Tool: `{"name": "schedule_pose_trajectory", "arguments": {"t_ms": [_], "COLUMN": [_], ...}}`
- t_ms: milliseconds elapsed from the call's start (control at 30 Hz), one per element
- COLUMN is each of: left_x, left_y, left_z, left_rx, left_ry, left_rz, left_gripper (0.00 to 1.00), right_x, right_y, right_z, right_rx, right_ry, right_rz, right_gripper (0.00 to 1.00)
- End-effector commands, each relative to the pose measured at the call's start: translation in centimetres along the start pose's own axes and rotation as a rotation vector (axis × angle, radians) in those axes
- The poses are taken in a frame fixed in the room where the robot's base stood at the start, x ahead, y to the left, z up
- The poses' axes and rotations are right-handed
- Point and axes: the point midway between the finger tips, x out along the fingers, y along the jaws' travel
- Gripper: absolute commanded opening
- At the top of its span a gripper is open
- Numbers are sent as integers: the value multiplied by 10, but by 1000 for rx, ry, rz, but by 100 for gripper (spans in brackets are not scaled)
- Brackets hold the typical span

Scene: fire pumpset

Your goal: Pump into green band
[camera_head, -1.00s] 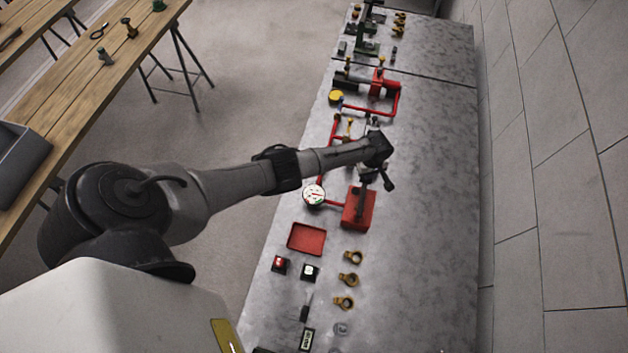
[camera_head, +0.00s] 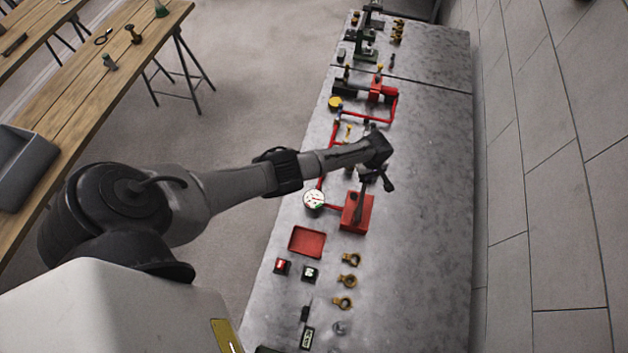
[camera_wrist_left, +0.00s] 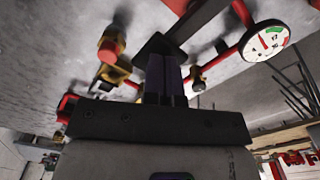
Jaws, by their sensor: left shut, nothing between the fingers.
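The red pump body (camera_head: 357,212) sits on the grey bench, with a dark upright lever over it. A white round gauge (camera_head: 314,199) joins it by red pipe. In the left wrist view the gauge (camera_wrist_left: 264,40) shows a green arc and a red needle; I cannot tell exactly where the needle stands against the arc. My left gripper (camera_head: 369,176) is over the pump, close to the lever; whether they touch is hidden. In the left wrist view its dark fingers (camera_wrist_left: 166,78) are together and empty, under a dark block. My right gripper is out of view.
A red tray (camera_head: 307,242), brass fittings (camera_head: 350,260) and small switches (camera_head: 310,274) lie nearer on the bench. Red pipes and a red valve set (camera_head: 377,88) stand farther back. The bench's right side is clear, beside a grey wall.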

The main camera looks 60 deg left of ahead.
Motion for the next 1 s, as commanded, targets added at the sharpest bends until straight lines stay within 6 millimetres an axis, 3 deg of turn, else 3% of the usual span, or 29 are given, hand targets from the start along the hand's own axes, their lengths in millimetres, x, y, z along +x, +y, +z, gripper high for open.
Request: {"name": "schedule_pose_trajectory", "arguments": {"t_ms": [367,1000], "left_x": [8,45], "left_y": [0,0], "left_z": [0,0], "left_rx": [-1,0], "left_ry": [0,0], "left_rz": [0,1], "left_gripper": [0,0], "right_x": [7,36], "right_y": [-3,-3], "right_z": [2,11], "right_rx": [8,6], "right_ry": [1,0], "right_rz": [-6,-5], "right_gripper": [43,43]}}
